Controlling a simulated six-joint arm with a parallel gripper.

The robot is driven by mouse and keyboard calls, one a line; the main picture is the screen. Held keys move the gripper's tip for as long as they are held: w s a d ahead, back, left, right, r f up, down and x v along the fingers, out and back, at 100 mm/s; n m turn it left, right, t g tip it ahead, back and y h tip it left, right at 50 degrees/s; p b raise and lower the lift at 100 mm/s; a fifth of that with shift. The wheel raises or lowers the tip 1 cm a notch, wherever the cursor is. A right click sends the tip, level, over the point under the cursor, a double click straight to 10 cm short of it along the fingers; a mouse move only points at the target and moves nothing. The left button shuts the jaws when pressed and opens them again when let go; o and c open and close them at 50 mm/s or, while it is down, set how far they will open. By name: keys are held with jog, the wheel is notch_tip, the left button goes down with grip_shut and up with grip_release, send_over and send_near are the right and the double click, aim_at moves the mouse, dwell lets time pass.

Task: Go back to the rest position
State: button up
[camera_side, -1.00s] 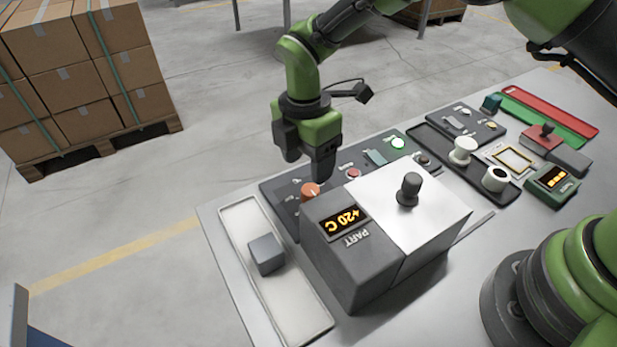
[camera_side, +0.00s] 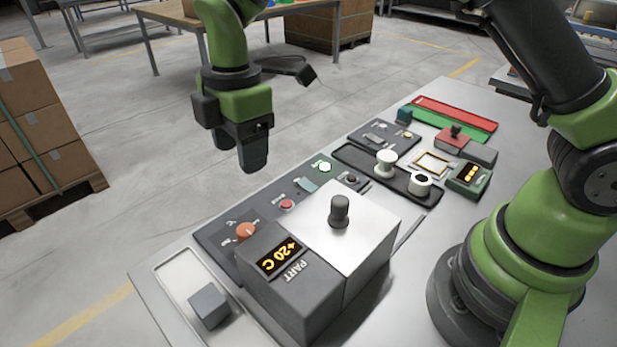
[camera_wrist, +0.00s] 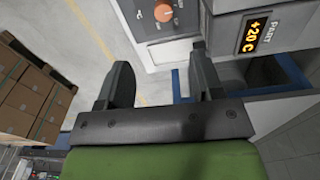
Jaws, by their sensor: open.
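My gripper (camera_side: 252,160) hangs in the air behind and above the control panel, fingers pointing down, holding nothing. In the wrist view my gripper (camera_wrist: 165,85) shows two dark fingers spread apart with a gap between them. An orange knob (camera_side: 245,231) sits on the dark control panel (camera_side: 217,237) below it and is not touched; the knob also shows in the wrist view (camera_wrist: 163,12). A grey box with a lit "+20 C" display (camera_side: 279,258) and a knobbed white top (camera_side: 365,215) stands in front of the panel.
A grey cube (camera_side: 209,305) lies in a pale tray (camera_side: 172,272) at the left. A dark tray (camera_side: 350,158) with two white spools, a green display unit (camera_side: 468,178) and red and green strips (camera_side: 458,112) stand farther right. Stacked cartons (camera_side: 40,120) are on the floor.

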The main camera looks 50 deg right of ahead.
jog(key=s+d+r+m+t+y, duration=0.1)
jog(key=s+d+r+m+t, duration=0.1)
jog(key=s+d+r+m, duration=0.4)
jog(key=s+d+r+m+t, duration=0.1)
jog(key=s+d+r+m, duration=0.15)
jog(key=r+m, duration=0.35)
jog(key=s+d+r+m+t, duration=0.1)
jog(key=s+d+m+t, duration=0.1)
jog(key=s+m, duration=0.35)
jog(key=s+d+r+m+t, duration=0.1)
jog(key=s+d+m+t, duration=0.1)
jog(key=s+m, duration=0.35)
jog(key=n+g+h, duration=0.1)
jog(key=n+g, duration=0.7)
jog(key=n, duration=0.9)
send_over(244, 229)
notch_tip(244, 229, down, 19)
notch_tip(244, 229, down, 10)
jog(key=shift+f, duration=0.25)
